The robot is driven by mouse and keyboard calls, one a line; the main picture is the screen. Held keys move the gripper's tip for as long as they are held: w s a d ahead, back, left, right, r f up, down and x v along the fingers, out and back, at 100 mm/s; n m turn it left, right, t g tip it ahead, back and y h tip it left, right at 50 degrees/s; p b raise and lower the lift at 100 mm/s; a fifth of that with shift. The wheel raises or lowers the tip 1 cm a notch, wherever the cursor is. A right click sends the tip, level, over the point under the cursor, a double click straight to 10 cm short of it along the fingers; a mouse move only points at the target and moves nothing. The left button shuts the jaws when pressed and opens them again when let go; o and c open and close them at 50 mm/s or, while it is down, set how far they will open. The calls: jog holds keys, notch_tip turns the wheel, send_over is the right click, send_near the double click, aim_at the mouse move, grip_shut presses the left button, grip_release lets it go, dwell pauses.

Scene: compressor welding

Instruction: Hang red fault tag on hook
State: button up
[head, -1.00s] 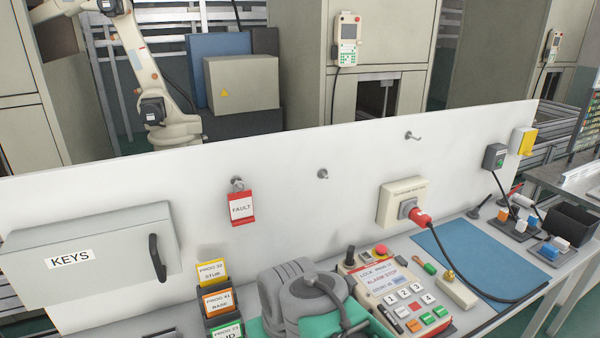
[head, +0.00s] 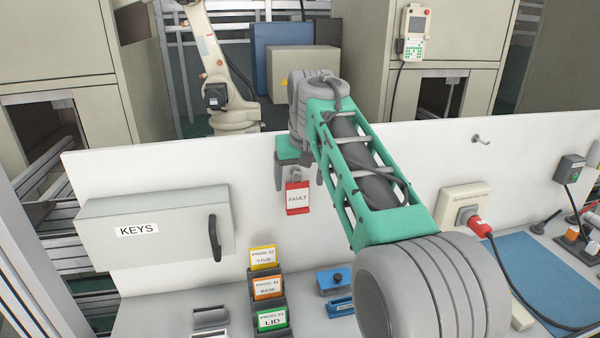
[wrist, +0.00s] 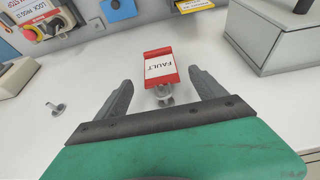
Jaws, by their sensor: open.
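The red fault tag (head: 298,200), with a white "FAULT" label, hangs on a hook (head: 296,174) on the white panel. In the wrist view the tag (wrist: 160,68) and its hook (wrist: 163,98) lie between my two spread fingers. My gripper (head: 298,172) is open at the hook, with a finger on each side; I see no clear contact with the tag. A bare hook (head: 481,140) is on the panel to the right. Another bare hook (wrist: 56,108) shows at the left of the wrist view. My arm hides part of the panel in the head view.
The grey KEYS box (head: 150,225) stands out from the panel at left. Card holders (head: 268,290) stand below the tag. A socket with a red plug (head: 470,212) is at right, above a blue mat (head: 520,270). The panel around the tag is clear.

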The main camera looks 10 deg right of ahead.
aim_at(298, 192)
jog(key=x, duration=0.5)
grip_shut()
dwell(1.3)
jog(key=shift+r, duration=0.1)
jog(key=shift+r+p, duration=0.6)
jog(key=shift+p, duration=0.25)
jog(key=shift+s+f+b, duration=0.2)
jog(key=shift+s+b, duration=0.1)
jog(key=shift+b, duration=0.2)
jog(key=shift+s+r+b, duration=0.15)
jog(key=shift+s+b, duration=1.6)
jog(key=shift+s, duration=1)
